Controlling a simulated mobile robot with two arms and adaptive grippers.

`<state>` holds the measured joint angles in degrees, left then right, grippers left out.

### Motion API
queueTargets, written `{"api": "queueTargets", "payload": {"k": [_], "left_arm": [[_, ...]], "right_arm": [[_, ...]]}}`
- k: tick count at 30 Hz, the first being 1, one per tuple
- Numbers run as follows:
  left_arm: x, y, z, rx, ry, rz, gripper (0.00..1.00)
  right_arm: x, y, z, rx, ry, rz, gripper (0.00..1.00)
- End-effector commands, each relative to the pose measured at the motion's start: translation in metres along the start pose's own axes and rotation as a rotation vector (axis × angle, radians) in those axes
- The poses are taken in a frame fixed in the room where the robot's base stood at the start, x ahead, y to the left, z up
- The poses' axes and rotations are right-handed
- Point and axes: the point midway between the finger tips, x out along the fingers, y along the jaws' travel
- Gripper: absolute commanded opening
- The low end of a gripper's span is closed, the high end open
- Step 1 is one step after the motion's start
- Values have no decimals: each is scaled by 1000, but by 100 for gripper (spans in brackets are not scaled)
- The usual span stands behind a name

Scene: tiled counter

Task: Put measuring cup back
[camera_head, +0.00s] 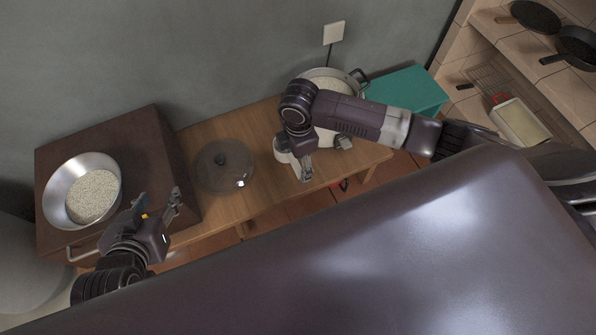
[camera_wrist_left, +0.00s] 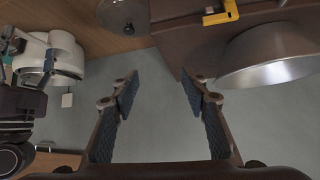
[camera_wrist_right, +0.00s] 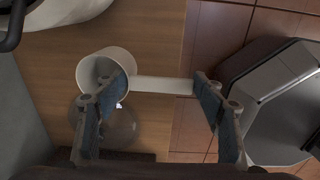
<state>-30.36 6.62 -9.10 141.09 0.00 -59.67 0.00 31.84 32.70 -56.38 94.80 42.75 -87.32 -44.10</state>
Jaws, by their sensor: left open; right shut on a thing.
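The white measuring cup (camera_wrist_right: 105,70), with a long straight handle (camera_wrist_right: 163,85), shows in the right wrist view. My right gripper (camera_wrist_right: 160,95) is shut on it with its fingers far apart: one finger overlaps the cup's bowl and the other meets the handle's far end. In the head view my right gripper (camera_head: 323,158) is in front of the rice cooker (camera_head: 349,90), whose open pot holds rice; my arm hides part of it. My left gripper (camera_head: 163,212) is open and empty, beside the metal bowl of rice (camera_head: 54,199). The left wrist view also shows its fingers apart (camera_wrist_left: 160,88).
The bowl stands on a dark brown box (camera_head: 135,135). A round glass lid (camera_head: 224,165) lies on the wooden table (camera_head: 232,210). A teal block (camera_head: 410,88) is at the table's right end. Shelves with pans (camera_head: 530,15) are at the far right.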

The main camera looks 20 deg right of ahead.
Motion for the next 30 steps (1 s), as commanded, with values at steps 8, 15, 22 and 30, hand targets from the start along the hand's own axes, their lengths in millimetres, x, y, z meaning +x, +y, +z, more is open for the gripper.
{"api": "queueTargets", "payload": {"k": [8, 15, 22, 30], "left_arm": [[3, 7, -50, 2, 213, 13, 42], [1, 10, -75, 2, 323, 20, 42], [-13, 15, -119, 1, 524, 32, 42], [-20, 17, -133, 0, 586, 36, 42]], "right_arm": [[24, -1, 0, 0, 0, 0, 26], [36, -1, 0, 0, -1, -1, 26], [56, -2, 0, 0, 0, -1, 26], [60, -2, 0, 0, 0, 0, 26]]}}
